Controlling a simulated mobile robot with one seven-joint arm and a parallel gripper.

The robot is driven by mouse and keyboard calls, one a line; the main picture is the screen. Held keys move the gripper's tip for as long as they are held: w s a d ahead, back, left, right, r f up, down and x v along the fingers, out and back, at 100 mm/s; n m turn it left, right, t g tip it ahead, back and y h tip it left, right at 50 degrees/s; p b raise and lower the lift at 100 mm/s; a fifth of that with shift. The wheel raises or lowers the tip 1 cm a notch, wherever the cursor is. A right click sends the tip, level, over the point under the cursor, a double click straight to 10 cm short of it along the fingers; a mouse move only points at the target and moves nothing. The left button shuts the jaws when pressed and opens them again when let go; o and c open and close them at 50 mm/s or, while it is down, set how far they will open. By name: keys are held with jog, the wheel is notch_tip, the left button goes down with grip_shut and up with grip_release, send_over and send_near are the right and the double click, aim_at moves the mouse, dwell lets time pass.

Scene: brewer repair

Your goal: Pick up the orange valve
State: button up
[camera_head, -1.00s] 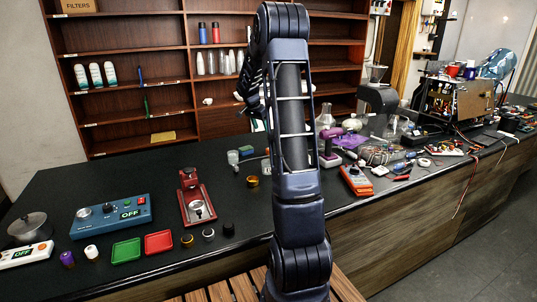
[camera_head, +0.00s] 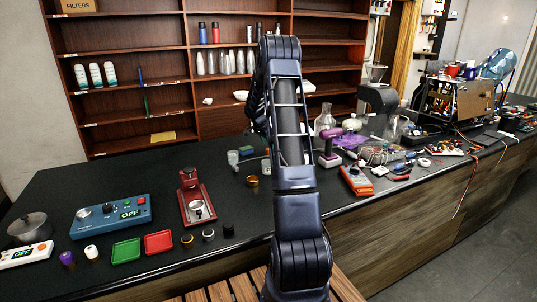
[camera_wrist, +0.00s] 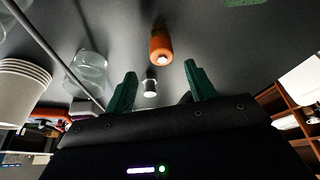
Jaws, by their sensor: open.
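The orange valve (camera_wrist: 161,47) shows in the wrist view as a short orange cylinder with a pale end, on the dark counter. It lies just beyond the fingertips of my gripper (camera_wrist: 161,69), roughly centred between them. The green fingers are apart, with nothing held. A small silver-capped cylinder (camera_wrist: 150,88) shows between the fingers, nearer the palm. In the head view my arm reaches over the counter (camera_head: 110,185) and hides the gripper; I cannot pick out the valve there.
In the wrist view, a clear glass (camera_wrist: 90,68) and stacked pale cups (camera_wrist: 22,88) are to the left, with a thin rod (camera_wrist: 60,55) between. In the head view, a purple-topped tool (camera_head: 330,147) and an orange meter (camera_head: 355,181) lie right of my arm.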

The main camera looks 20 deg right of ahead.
jog(key=x, duration=0.2)
jog(key=a+x, duration=0.1)
jog(key=x, duration=0.1)
jog(key=shift+w+d+f, duration=0.1)
jog(key=shift+w+f, duration=0.05)
jog(key=shift+f, duration=0.15)
jog(key=shift+d+f, duration=0.15)
jog(key=shift+f, duration=0.3)
jog(key=c, duration=1.1)
jog(key=shift+c, duration=0.2)
